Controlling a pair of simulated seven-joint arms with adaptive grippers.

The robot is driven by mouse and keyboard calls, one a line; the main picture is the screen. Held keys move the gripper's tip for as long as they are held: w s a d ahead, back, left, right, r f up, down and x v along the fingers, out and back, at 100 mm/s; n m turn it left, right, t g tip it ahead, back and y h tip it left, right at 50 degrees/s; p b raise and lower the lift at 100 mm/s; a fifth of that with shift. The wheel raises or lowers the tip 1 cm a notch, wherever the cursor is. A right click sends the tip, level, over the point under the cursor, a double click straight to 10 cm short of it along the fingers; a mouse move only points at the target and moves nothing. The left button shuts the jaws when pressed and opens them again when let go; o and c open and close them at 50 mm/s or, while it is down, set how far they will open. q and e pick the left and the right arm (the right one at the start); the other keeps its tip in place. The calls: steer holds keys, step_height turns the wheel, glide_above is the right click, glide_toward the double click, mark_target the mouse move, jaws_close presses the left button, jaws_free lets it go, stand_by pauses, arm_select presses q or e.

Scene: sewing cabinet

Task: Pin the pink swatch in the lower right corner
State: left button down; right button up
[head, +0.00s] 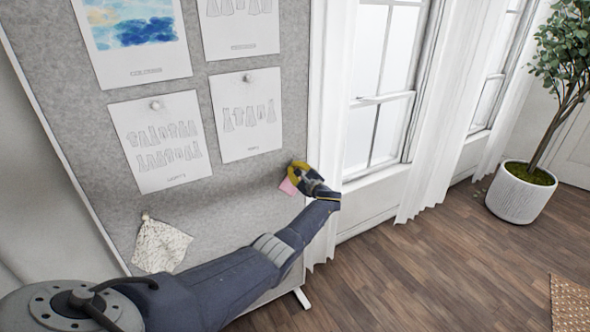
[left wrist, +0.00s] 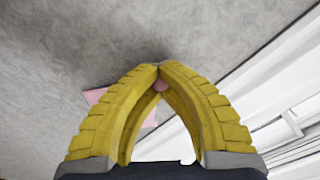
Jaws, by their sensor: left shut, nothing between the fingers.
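The pink swatch (head: 287,187) lies against the lower right part of the grey pinboard (head: 230,194), mostly hidden behind my left gripper (head: 292,173). In the left wrist view, a corner of the swatch (left wrist: 96,95) sticks out left of the yellow fingers. The fingertips (left wrist: 158,66) meet at or very near the board, and the gripper is shut with nothing held. A small rounded pink thing (left wrist: 161,85) shows between the fingers, below the tips; I cannot tell whether it is a pin head or part of the swatch. My right gripper is not in view.
A cream patterned swatch (head: 160,246) hangs pinned at the board's lower left. Several paper sheets, including a pattern sheet (head: 248,130), are pinned above. A white curtain (head: 328,120) and window (head: 380,100) stand just right of the board. A potted plant (head: 520,195) is farther right.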

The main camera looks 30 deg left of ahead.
arm_select(q)
steer(key=c, duration=1.5)
jaws_free()
steer(key=v, duration=1.2)
steer(key=shift+w, duration=0.1)
